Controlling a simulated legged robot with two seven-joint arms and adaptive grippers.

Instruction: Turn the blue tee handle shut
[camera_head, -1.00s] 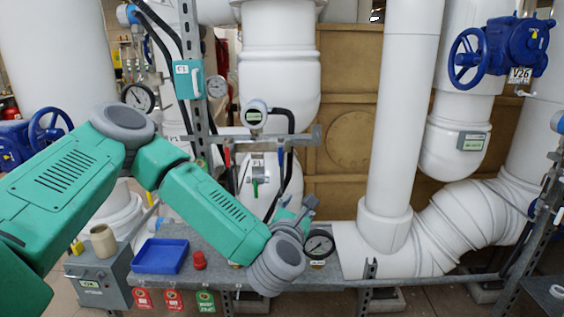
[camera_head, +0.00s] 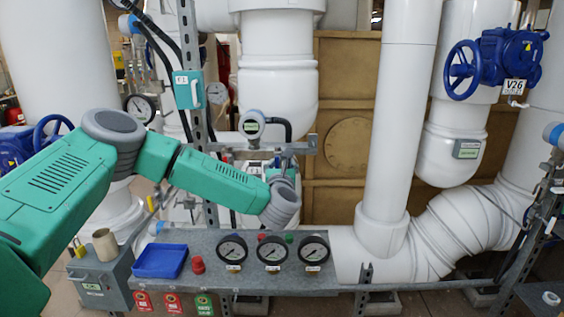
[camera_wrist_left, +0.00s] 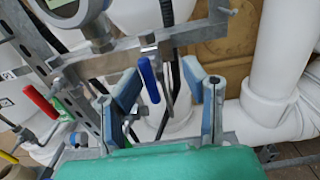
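The blue tee handle (camera_wrist_left: 149,79) shows in the left wrist view. It hangs below a grey metal bracket and tilts slightly. My left gripper (camera_wrist_left: 161,82) is open, with one finger on either side of the handle in that view. The handle appears between the fingers, and I see no finger touching it. I cannot tell how deep it sits between them. In the head view my left wrist hides most of the gripper and the handle. My right gripper is in neither view.
A red handle (camera_wrist_left: 37,101) is left of the blue one. A grey bench holds a blue tray (camera_head: 160,261), a red knob (camera_head: 198,264) and three gauges (camera_head: 272,252). A round digital gauge (camera_head: 252,124) is above my wrist. A white pipe (camera_head: 398,120) stands to the right.

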